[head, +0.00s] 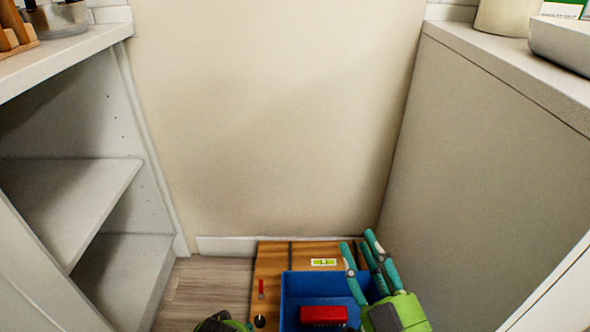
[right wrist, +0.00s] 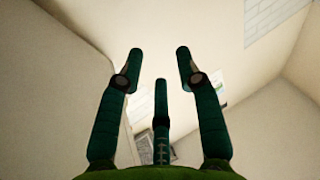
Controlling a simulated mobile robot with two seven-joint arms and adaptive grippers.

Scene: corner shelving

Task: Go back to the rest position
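My right gripper (head: 362,246) is at the lower right of the head view, above the right part of a blue bin. Its teal fingers point up and away from its green body. In the right wrist view the fingers of this gripper (right wrist: 159,62) stand apart with nothing between them. They point toward bare wall and ceiling. A small dark and green part (head: 222,322) at the bottom edge of the head view looks like my left gripper or arm. Its fingers cannot be made out.
The blue bin (head: 290,290) holds a red object (head: 324,314). A wooden board (head: 270,265) bears a small level (head: 324,262) and a red-handled tool (head: 262,288). White shelves (head: 100,195) stand left, a grey cabinet side (head: 480,160) right. Bare wall (head: 280,120) closes the back.

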